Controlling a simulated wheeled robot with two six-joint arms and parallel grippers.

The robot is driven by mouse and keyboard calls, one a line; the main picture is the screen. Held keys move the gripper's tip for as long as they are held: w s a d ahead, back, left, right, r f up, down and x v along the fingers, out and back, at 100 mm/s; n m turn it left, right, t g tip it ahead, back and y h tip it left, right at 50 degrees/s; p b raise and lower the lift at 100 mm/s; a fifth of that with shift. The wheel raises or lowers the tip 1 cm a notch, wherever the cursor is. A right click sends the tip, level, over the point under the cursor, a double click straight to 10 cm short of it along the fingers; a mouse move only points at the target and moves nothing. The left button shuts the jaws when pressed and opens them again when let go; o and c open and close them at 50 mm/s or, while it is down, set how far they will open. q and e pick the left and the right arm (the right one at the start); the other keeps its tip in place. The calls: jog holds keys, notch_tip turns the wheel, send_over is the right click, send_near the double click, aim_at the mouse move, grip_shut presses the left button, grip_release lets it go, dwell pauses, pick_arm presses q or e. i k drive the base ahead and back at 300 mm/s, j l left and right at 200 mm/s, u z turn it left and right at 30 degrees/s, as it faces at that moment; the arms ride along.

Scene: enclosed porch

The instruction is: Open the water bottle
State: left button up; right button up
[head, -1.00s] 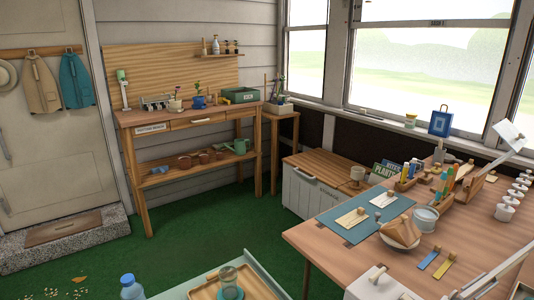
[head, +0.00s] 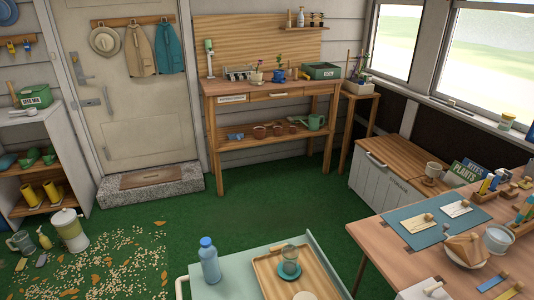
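The water bottle (head: 209,262) is blue and translucent with a blue cap (head: 206,242). It stands upright on the left part of a pale green cart (head: 226,285) at the bottom of the head view, and its cap is on. Neither of my grippers shows in this view.
Spilled bits (head: 100,265) litter the green floor at left, near a cream pitcher (head: 69,230). A wooden table (head: 385,222) stands right. Open floor lies ahead.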

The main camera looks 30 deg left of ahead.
aim_at(208, 258)
jog(key=u, duration=1.35)
